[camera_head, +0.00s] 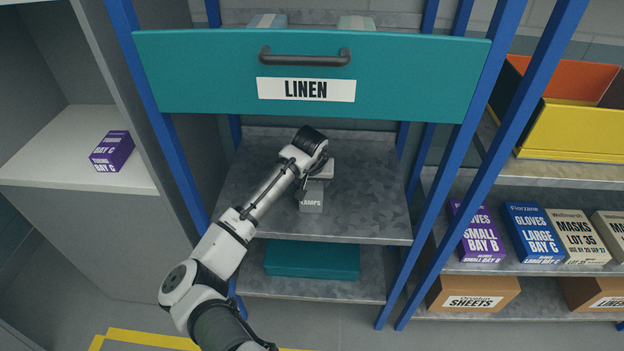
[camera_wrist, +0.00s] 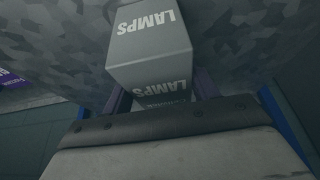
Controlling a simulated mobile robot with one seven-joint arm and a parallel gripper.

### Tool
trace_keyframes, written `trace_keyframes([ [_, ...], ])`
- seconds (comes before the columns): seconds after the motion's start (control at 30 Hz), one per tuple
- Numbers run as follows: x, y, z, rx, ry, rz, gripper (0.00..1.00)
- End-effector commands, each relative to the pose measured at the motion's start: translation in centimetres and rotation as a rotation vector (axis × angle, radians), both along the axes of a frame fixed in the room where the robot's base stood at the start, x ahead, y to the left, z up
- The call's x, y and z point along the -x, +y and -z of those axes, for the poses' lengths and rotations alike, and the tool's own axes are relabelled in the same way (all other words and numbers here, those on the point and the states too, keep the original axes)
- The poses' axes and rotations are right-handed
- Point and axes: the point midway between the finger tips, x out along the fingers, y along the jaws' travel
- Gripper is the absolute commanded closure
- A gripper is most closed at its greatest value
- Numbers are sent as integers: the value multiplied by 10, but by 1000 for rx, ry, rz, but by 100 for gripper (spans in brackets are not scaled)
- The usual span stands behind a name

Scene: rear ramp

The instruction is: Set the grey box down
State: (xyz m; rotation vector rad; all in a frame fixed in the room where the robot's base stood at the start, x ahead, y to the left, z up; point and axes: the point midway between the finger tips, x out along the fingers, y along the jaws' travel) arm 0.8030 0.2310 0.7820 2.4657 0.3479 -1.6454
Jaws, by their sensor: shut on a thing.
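The grey box (camera_head: 311,198), lettered LAMPS, is at the middle of the bare metal shelf (camera_head: 370,205) under the LINEN drawer front. My gripper (camera_head: 314,179) reaches in from the front left and is shut on the box. In the wrist view the grey box (camera_wrist: 150,45) fills the upper middle, with the fingers of my gripper (camera_wrist: 162,92) on its two sides. I cannot tell whether the box's underside touches the shelf. Part of the box is hidden by my gripper.
The teal LINEN drawer front (camera_head: 200,75) stands above the shelf, and blue posts (camera_head: 440,160) flank it. A teal bin (camera_head: 312,260) sits on the shelf below. A purple box (camera_head: 112,151) is on the left ledge. The metal shelf is clear on both sides of the grey box.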

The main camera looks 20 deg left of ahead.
Motion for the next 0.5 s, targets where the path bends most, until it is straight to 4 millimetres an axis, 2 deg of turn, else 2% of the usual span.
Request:
trace_keyframes([
  [0.13,0,0,2,1,-1,0,73],
  [0.17,0,0,3,0,0,1,38],
  [0.3,0,0,2,0,0,1,20],
  [0.5,0,0,2,0,0,0,19],
])
